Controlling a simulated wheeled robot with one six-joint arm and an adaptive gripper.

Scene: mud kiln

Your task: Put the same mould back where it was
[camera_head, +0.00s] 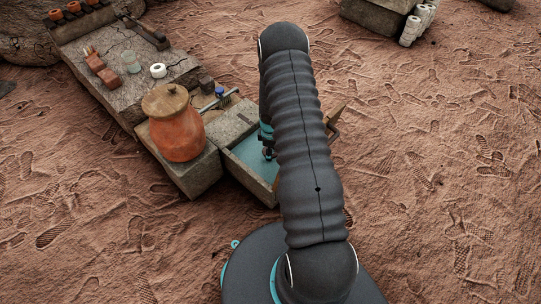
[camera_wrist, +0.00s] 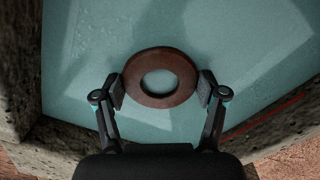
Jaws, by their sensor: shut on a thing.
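A brown ring (camera_wrist: 160,99) with a round hole, which I take to be the mould, is between the two finger pads of my gripper (camera_wrist: 161,88) in the wrist view. The pads press on its left and right sides. Below it is the pale teal inside of a stone-walled trough (camera_wrist: 185,30); I cannot tell whether the ring touches it. In the head view my gripper (camera_head: 267,140) is partly hidden behind my arm, over the trough (camera_head: 240,172), and the ring is hidden.
An orange lidded pot (camera_head: 177,135) stands on a stone block (camera_head: 190,180) left of the trough. The sandy ground at right is open.

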